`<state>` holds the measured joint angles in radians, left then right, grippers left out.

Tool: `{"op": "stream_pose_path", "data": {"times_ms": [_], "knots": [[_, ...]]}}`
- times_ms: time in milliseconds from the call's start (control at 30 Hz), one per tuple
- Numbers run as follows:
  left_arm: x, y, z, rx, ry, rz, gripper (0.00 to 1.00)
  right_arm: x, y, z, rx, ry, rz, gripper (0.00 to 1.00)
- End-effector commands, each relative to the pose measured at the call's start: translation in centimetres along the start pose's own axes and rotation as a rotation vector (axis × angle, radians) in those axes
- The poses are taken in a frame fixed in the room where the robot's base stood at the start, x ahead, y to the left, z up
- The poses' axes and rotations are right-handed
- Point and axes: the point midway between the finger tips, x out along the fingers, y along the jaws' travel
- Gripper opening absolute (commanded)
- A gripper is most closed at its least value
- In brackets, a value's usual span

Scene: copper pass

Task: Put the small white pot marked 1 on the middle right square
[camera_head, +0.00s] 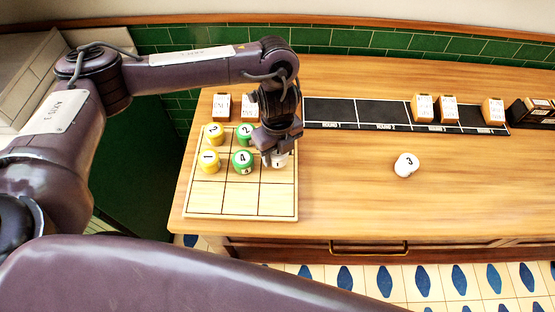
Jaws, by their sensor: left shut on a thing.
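The small white pot marked 1 (280,161) is at the middle right square of the wooden grid board (240,203). My left gripper (276,150) reaches down over it from above and is shut on it, hiding its upper and left parts. I cannot tell whether the pot's base touches the board. My right gripper is out of view.
Yellow pots (210,161) stand in the left column, green pots (243,162) in the middle column. A white pot marked 3 (406,165) stands on the counter (350,185). Boxes (423,108) line a black strip (330,112) behind. The board's front row is empty.

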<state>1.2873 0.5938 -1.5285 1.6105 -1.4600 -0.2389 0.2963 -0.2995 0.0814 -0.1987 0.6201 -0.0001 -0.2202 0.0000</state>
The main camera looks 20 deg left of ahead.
Motion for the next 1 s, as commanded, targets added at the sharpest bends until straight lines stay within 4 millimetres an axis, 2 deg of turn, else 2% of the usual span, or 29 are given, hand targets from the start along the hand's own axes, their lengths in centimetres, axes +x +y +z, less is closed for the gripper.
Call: {"op": "stream_pose_path", "data": {"times_ms": [233, 667, 700, 867, 1000], "knots": [[3.5, 0.1, -0.1, -0.001, 0.003, 0.002, 0.23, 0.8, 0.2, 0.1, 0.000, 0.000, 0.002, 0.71], [4.1, 0.0, 0.0, 0.000, 0.000, 0.001, 0.23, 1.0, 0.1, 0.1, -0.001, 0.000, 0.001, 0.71], [4.1, 0.1, 0.0, 0.000, 0.000, 0.001, 0.50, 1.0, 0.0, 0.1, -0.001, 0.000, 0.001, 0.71], [4.0, 0.1, 0.0, 0.000, 0.000, 0.001, 0.71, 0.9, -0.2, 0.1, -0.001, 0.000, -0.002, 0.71], [4.0, 0.1, 0.0, 0.000, 0.000, 0.001, 0.71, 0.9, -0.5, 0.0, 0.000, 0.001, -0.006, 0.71]]}}
